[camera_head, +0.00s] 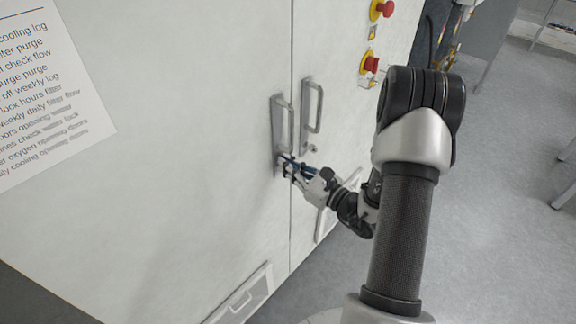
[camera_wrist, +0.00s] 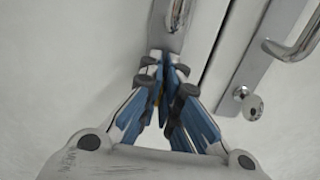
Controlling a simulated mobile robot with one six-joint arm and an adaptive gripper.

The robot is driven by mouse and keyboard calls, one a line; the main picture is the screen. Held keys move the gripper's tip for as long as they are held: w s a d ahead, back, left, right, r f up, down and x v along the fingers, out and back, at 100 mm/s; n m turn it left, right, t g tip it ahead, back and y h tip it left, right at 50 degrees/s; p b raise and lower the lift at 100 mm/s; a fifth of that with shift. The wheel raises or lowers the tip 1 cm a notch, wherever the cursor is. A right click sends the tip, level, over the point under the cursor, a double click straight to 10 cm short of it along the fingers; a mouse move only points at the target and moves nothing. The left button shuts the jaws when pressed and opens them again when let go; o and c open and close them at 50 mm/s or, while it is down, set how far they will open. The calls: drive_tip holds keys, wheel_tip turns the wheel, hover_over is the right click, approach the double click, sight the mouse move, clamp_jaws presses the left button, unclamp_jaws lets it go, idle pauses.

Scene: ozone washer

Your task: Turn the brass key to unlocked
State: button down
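My gripper (camera_head: 285,162) is at the lower end of the left door handle's plate on the white cabinet. In the wrist view its blue-padded fingers (camera_wrist: 167,72) come together just below that handle. A thin yellow, brass-coloured sliver (camera_wrist: 161,92) shows between the pads; I take it to be the brass key, gripped there. Most of the key and its keyhole are hidden by the fingers, so its turn angle cannot be read.
The left handle (camera_head: 284,122) and right handle (camera_head: 312,105) flank the door seam. A silvery round lock (camera_wrist: 249,103) sits below the right handle. Red stop buttons (camera_head: 371,64) are higher up. A printed sheet (camera_head: 45,95) hangs at left. Grey floor (camera_head: 500,200) lies open at right.

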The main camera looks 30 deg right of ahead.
drive_tip(key=shift+m, duration=0.3)
drive_tip(key=shift+w+d+f+m+p, duration=0.15)
drive_tip(key=shift+m+p, duration=1.6)
drive_tip(key=shift+m, duration=1.1)
drive_tip(key=shift+d+f+m+p, duration=0.2)
drive_tip(key=shift+m+p, duration=1.6)
drive_tip(key=shift+m, duration=1.1)
drive_tip(key=shift+w+d+f+m+p, duration=0.15)
drive_tip(key=shift+m+p, duration=1.6)
drive_tip(key=shift+m, duration=1.1)
drive_tip(key=shift+s, duration=0.1)
drive_tip(key=c, duration=2.3)
unclamp_jaws()
drive_tip(key=o, duration=0.5)
